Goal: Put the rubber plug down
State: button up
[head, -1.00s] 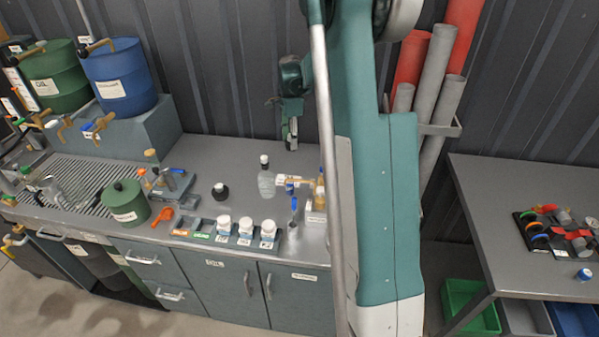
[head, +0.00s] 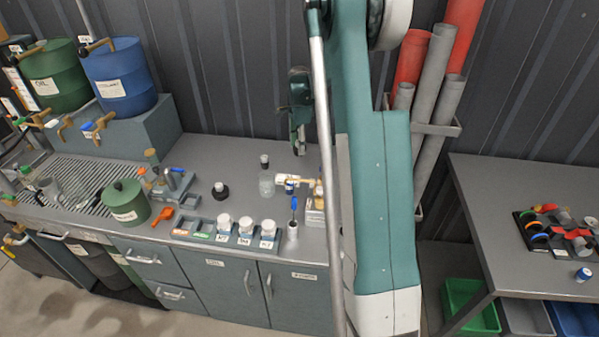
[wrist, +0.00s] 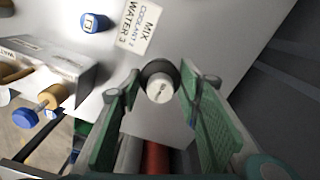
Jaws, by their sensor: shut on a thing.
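My gripper (wrist: 160,80) has its two green fingers closed around a short round plug (wrist: 160,88) with a pale, marked top and a dark rim, which I take to be the rubber plug. Grey counter surface shows around it in the wrist view; whether it touches the counter I cannot tell. In the head view my gripper (head: 299,150) points down over the back of the grey counter (head: 225,165), to the right of the clear bottle (head: 266,184). The plug is too small to make out there.
In the wrist view, a sign reading MIX COOLANT 2 WATER 3 (wrist: 138,28) and a blue-and-white item (wrist: 94,22) lie beyond. A pale box (wrist: 60,65) is at left. In the head view, several white-capped jars (head: 245,232) stand along the counter's front.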

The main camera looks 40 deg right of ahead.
jog(key=shift+f, duration=3.1)
jog(key=shift+f, duration=0.1)
jog(key=shift+f, duration=1.8)
jog(key=shift+f, duration=0.1)
jog(key=o, duration=0.9)
jog(key=shift+o, duration=0.4)
notch_tip(320, 180, up, 12)
jog(key=shift+r, duration=0.15)
